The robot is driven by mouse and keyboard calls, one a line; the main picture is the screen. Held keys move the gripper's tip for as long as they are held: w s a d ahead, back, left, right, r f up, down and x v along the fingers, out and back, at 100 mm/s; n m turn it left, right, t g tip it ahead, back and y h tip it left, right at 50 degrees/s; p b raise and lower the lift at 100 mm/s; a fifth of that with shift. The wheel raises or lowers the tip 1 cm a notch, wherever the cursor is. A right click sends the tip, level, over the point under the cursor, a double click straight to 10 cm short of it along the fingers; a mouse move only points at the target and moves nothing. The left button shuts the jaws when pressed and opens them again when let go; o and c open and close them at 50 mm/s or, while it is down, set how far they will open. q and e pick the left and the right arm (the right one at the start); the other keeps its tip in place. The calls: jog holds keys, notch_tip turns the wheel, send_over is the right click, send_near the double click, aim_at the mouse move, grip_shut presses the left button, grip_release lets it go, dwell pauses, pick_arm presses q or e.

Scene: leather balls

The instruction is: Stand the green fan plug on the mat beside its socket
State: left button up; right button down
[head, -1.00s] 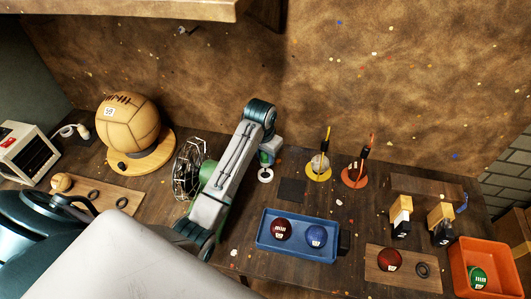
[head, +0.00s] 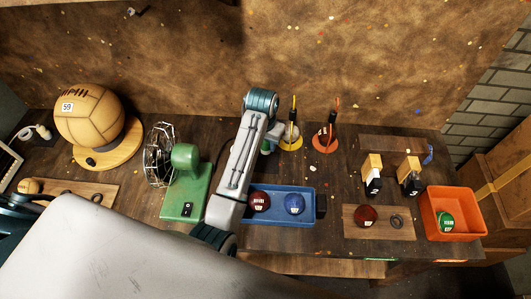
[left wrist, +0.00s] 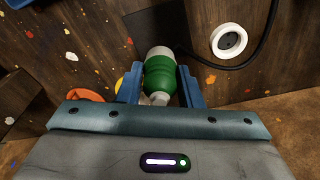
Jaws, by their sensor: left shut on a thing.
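The green fan plug (left wrist: 160,72), green with white ends, is held between the two blue fingers of my left gripper (left wrist: 160,88) in the left wrist view. The white round socket (left wrist: 230,40) lies to the right of the plug there, apart from it. The dark mat (left wrist: 148,22) shows behind the plug; I cannot tell whether the plug touches it. In the head view my left gripper (head: 268,146) is mostly behind its own arm, which also hides the socket. The green fan (head: 186,182) stands left of that arm. My right gripper is not in view.
A blue tray (head: 312,219) with a red and a blue ball is close to my left arm. Yellow (head: 290,142) and orange (head: 325,142) stands are right of the gripper. A black cable (left wrist: 268,38) runs past the socket. An orange bin (head: 452,212) is farther right.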

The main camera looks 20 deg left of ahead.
aim_at(266, 152)
pick_arm(q)
jog(key=shift+f, duration=0.9)
notch_tip(266, 152, down, 3)
jog(key=shift+f+p, duration=0.2)
jog(key=shift+p, duration=0.6)
jog(key=shift+f, duration=0.4)
jog(key=shift+f, duration=0.1)
jog(key=o, duration=0.9)
jog(key=r+b, duration=0.1)
jog(key=r, duration=0.2)
jog(key=r+b, duration=0.1)
jog(key=r, duration=0.2)
jog(key=s+r+b, duration=0.1)
jog(key=r, duration=0.2)
jog(key=shift+b, duration=0.3)
jog(key=shift+s+r+p, duration=0.2)
jog(key=shift+r+p, duration=0.45)
jog(key=shift+r, duration=0.95)
